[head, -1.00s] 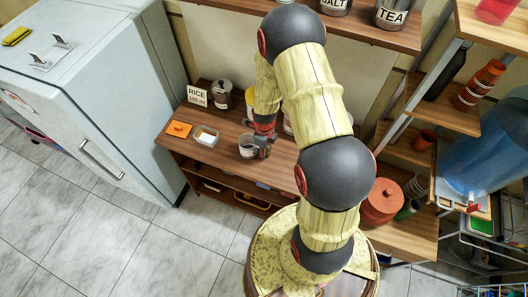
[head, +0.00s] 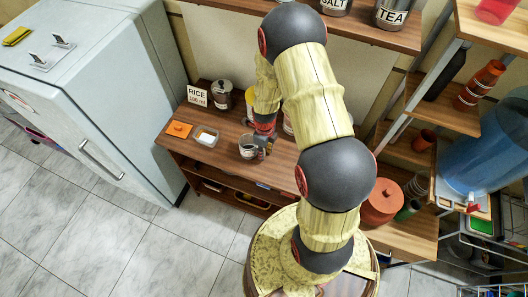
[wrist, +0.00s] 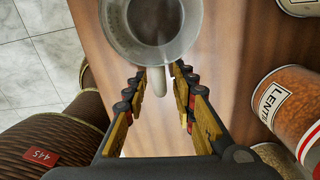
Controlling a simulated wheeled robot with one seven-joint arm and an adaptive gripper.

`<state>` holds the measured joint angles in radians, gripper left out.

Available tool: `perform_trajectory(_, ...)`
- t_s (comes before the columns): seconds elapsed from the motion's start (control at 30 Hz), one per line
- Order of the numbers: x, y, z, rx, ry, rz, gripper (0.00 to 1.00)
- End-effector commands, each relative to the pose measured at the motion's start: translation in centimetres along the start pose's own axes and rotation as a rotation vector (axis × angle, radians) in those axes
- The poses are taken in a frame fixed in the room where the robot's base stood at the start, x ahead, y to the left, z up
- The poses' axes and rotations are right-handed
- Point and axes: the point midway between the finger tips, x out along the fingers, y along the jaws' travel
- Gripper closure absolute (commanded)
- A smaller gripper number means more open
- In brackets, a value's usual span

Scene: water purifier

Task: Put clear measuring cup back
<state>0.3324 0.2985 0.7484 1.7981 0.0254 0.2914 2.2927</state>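The clear measuring cup (head: 248,148) stands on the wooden counter, left of my gripper in the head view. In the wrist view, the round clear cup (wrist: 152,30) is at the top, cut off by the edge, and its pale handle (wrist: 156,82) points toward me. My gripper (wrist: 155,74) is open. Its two fingers lie on either side of the handle, with gaps visible on both sides. In the head view my gripper (head: 264,147) is small and partly hidden by my arm.
A lentils jar (wrist: 285,100) stands to the right in the wrist view. On the counter are a clear container (head: 207,136), an orange item (head: 179,129), a RICE sign (head: 197,96) and a metal pot (head: 222,94). The white fridge (head: 110,90) is at left.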

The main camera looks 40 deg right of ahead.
Motion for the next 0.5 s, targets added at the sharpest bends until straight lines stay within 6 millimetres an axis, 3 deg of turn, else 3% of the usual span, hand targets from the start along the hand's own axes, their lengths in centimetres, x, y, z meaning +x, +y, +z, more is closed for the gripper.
perform_trajectory(0.5, -9.7, -0.1, 0.1, 0.0, -0.003, -0.004, 0.73)
